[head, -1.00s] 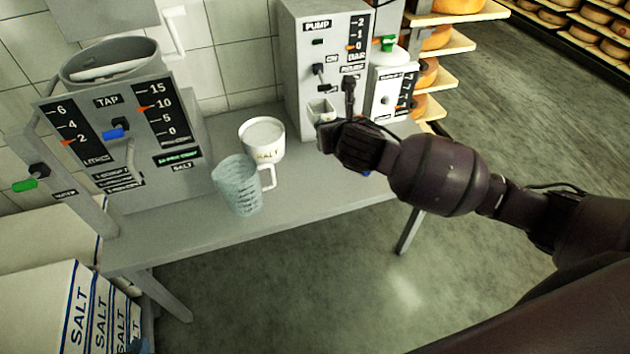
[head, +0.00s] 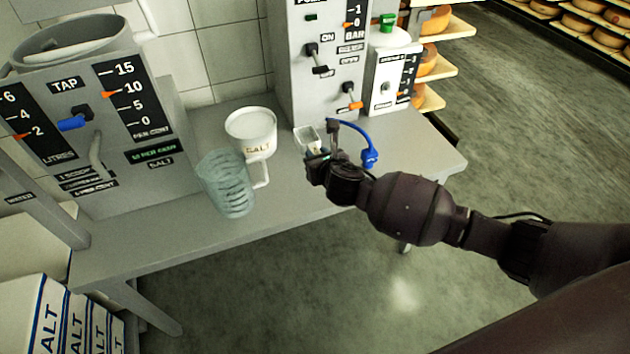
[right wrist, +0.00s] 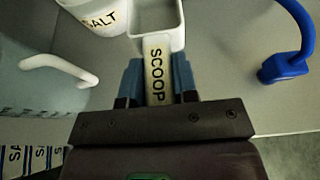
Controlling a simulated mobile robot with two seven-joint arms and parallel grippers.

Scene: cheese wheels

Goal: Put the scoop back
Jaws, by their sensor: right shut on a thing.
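The scoop (right wrist: 157,62) is white with SCOOP lettered on its handle. In the right wrist view my right gripper (right wrist: 158,85) is shut on that handle, and the scoop's square bowl (right wrist: 155,20) points away from it. In the head view the scoop's bowl (head: 306,138) shows just beyond my right gripper (head: 322,165), over the table (head: 225,222). I cannot tell whether the scoop touches the table. The white salt tub (head: 251,133) stands to the left of the scoop. My left gripper is not in view.
A clear ribbed jug (head: 226,184) with a white handle stands left of the gripper. A blue hose end (head: 370,158) lies to the right. The tap unit (head: 110,130) and pump unit (head: 318,75) stand behind. Salt boxes (head: 60,320) are at lower left.

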